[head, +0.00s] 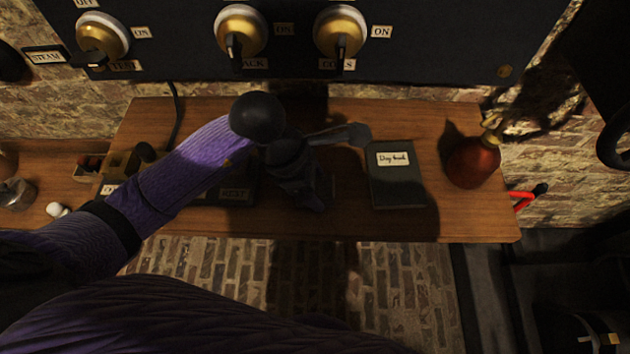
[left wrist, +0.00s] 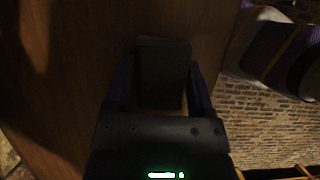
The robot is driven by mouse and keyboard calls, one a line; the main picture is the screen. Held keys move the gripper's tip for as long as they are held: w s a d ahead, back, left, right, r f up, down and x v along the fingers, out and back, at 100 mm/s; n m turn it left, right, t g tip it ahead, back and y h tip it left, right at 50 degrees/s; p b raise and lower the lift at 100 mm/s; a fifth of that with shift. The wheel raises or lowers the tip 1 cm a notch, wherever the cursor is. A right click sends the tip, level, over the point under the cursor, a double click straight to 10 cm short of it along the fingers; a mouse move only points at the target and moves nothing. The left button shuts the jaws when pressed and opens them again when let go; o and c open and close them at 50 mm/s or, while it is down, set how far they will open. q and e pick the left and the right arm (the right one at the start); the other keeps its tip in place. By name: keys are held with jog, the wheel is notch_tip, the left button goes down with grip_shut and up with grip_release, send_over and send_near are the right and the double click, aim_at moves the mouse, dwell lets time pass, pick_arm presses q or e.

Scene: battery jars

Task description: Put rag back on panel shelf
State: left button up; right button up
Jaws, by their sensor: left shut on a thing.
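My left gripper (head: 312,195) reaches in from the left over the wooden shelf (head: 460,222), under the dark panel (head: 420,60). It also shows in the left wrist view (left wrist: 160,95), its fingers shut on a dark, roughly rectangular thing (left wrist: 163,70). The light is too dim to tell whether this is the rag. In the head view the gripper hides it. No other thing that I can make out as a rag lies on the shelf. My right gripper is not in view.
A dark day book (head: 400,190) lies right of the gripper, and a red-brown flask (head: 474,163) stands farther right. A grey tool-like thing (head: 345,135) is behind the gripper. A labelled dark tray (head: 235,192) is partly behind my arm. Brick floor shows below the shelf.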

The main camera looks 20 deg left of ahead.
pick_arm(q)
jog(key=o, duration=1.3)
jog(key=p+v, duration=0.3)
jog(key=v, duration=0.9)
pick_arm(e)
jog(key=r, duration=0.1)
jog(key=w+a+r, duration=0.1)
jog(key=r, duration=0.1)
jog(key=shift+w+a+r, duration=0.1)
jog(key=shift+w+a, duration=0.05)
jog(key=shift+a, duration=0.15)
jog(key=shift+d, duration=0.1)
